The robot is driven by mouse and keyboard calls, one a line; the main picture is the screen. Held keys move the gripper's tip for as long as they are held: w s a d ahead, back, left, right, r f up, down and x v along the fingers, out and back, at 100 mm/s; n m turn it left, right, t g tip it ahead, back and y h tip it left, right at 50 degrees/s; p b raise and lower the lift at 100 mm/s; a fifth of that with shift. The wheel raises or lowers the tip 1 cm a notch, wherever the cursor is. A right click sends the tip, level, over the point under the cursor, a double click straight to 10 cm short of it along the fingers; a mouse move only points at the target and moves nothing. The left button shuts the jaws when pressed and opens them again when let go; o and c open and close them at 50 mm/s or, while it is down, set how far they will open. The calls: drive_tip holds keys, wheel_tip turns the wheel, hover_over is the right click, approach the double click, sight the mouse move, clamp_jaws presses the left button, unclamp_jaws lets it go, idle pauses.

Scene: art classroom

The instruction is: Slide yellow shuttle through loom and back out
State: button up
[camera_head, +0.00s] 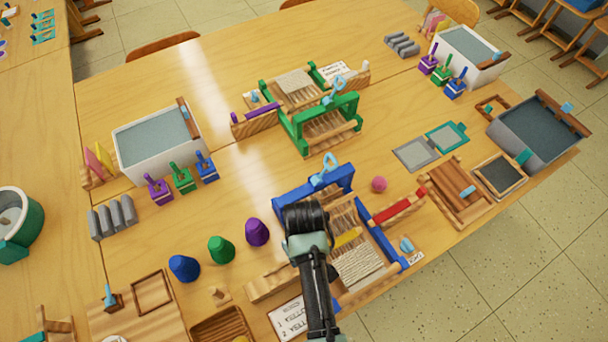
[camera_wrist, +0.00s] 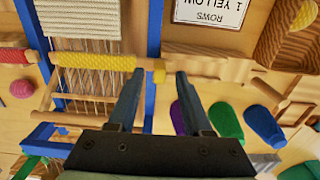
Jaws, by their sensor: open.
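The blue loom (camera_head: 343,178) stands on the near part of the table, with white warp threads and a cream woven band (camera_wrist: 80,18). The yellow shuttle (camera_wrist: 95,61) lies across the warp, and part of it shows in the head view (camera_head: 348,238). In the head view my gripper (camera_head: 306,240) covers the loom's left side.
A red shuttle (camera_head: 398,207) lies on a wooden holder right of the loom, near a pink ball (camera_head: 379,184). Purple (camera_head: 257,232), green (camera_head: 221,249) and blue (camera_head: 184,268) cones stand to the left. A card reading "1 YELLOW" (camera_wrist: 215,12) lies beside the loom. A green loom (camera_head: 320,120) stands behind.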

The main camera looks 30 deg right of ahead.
drive_tip(key=shift+f, duration=1.1)
clamp_jaws()
idle(0.7)
